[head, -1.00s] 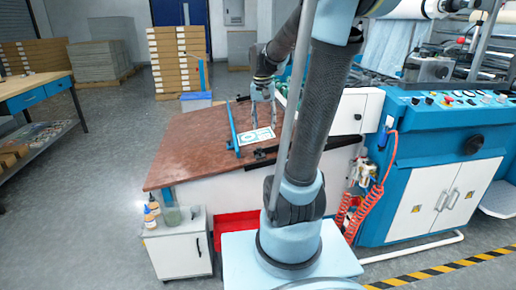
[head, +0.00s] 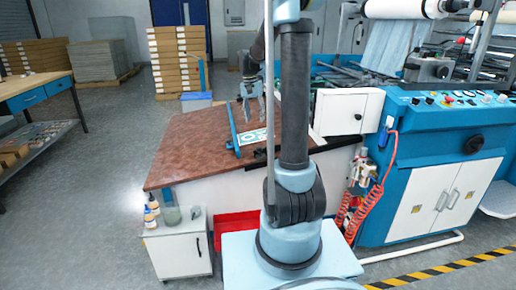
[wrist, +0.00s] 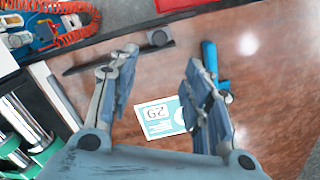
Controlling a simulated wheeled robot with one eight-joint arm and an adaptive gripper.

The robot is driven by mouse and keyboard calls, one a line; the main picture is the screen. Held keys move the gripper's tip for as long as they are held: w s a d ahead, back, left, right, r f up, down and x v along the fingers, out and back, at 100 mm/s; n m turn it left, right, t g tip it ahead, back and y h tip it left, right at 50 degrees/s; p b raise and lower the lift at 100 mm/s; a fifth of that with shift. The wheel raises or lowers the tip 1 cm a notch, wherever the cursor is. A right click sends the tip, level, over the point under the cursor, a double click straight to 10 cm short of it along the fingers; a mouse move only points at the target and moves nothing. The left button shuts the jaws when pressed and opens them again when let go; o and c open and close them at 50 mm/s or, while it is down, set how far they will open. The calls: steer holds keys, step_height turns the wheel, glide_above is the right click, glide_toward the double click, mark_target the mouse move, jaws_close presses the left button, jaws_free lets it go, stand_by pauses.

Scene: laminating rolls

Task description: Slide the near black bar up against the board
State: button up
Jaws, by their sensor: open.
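The board is a white and green card marked 62 (wrist: 160,117), lying flat on the brown tabletop; in the head view it (head: 252,137) is partly behind my arm. The near black bar (wrist: 110,56) lies apart from the board, near the table edge, with a dark block at one end. In the head view my arm hides much of that bar. My gripper (head: 253,103) is open and empty over the table beyond the board. In the wrist view its fingers (wrist: 162,62) are spread, with the card showing between them.
A blue bar (head: 232,130) lies along the card's left side. The brown table (head: 190,150) is clear to the left. A white cabinet (head: 340,110) and the blue machine stand on the right. A red bin (head: 236,224) is below the table.

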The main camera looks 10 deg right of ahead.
mark_target(259, 147)
steer(key=f, duration=0.5)
steer(key=d+f, duration=0.1)
steer(key=f, duration=0.4)
steer(key=s+f, duration=0.1)
steer(key=f, duration=0.4)
steer(key=shift+d+f, duration=0.25)
steer(key=shift+d, duration=0.1)
steer(key=shift+w, duration=0.15)
jaws_close()
